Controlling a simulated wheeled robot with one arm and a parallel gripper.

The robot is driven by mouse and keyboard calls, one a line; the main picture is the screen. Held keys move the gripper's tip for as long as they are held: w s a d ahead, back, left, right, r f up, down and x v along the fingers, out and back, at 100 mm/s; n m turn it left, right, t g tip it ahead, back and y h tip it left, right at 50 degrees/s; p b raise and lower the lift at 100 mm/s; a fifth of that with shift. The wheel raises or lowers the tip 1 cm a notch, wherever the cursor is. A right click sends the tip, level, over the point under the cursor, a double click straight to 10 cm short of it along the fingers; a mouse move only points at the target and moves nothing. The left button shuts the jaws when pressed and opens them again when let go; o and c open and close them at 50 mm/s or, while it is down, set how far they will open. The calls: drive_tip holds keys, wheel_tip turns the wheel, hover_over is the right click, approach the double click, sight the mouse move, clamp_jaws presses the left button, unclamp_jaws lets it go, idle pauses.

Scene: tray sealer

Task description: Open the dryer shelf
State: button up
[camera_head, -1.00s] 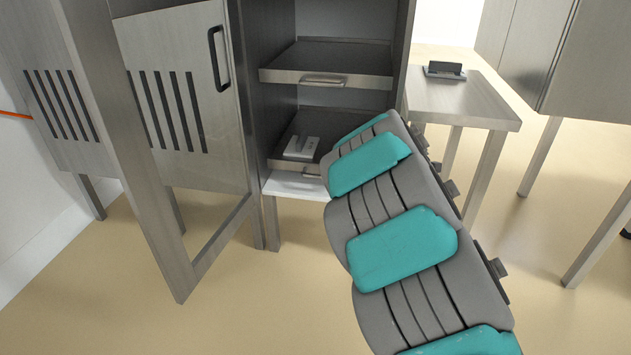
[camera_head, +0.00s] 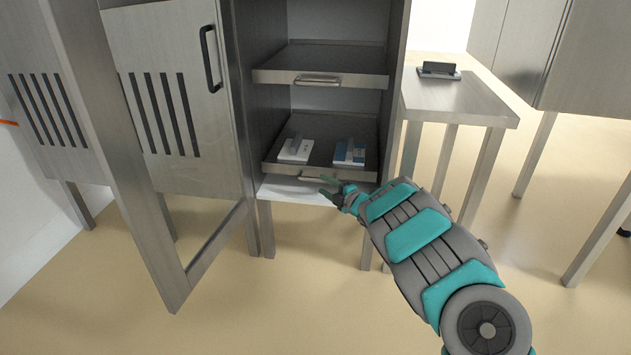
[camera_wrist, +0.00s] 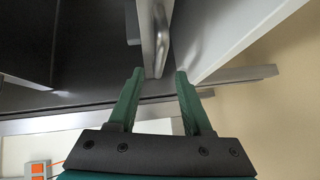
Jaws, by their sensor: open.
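The dryer is a steel cabinet with its door (camera_head: 165,95) swung open to the left. Inside are an upper shelf (camera_head: 345,79) with a bar handle (camera_head: 318,80) and a lower shelf (camera_head: 285,168) with a similar handle (camera_head: 311,178). My gripper (camera_head: 327,186) is at the lower shelf's front, just right of its handle. In the wrist view my open fingers (camera_wrist: 160,75) point at a handle (camera_wrist: 162,38) on a shelf front. The handle's near end lies about between the fingertips; I cannot tell whether they touch it.
A white box (camera_head: 298,150) and a blue-and-white box (camera_head: 349,152) lie on the lower shelf. A steel table (camera_head: 455,100) with a small dark device (camera_head: 439,70) stands to the right. The floor in front of the dryer is open.

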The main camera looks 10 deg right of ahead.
sight(317, 181)
drive_tip(key=shift+x, duration=2.95)
drive_tip(key=shift+c, duration=0.4)
clamp_jaws()
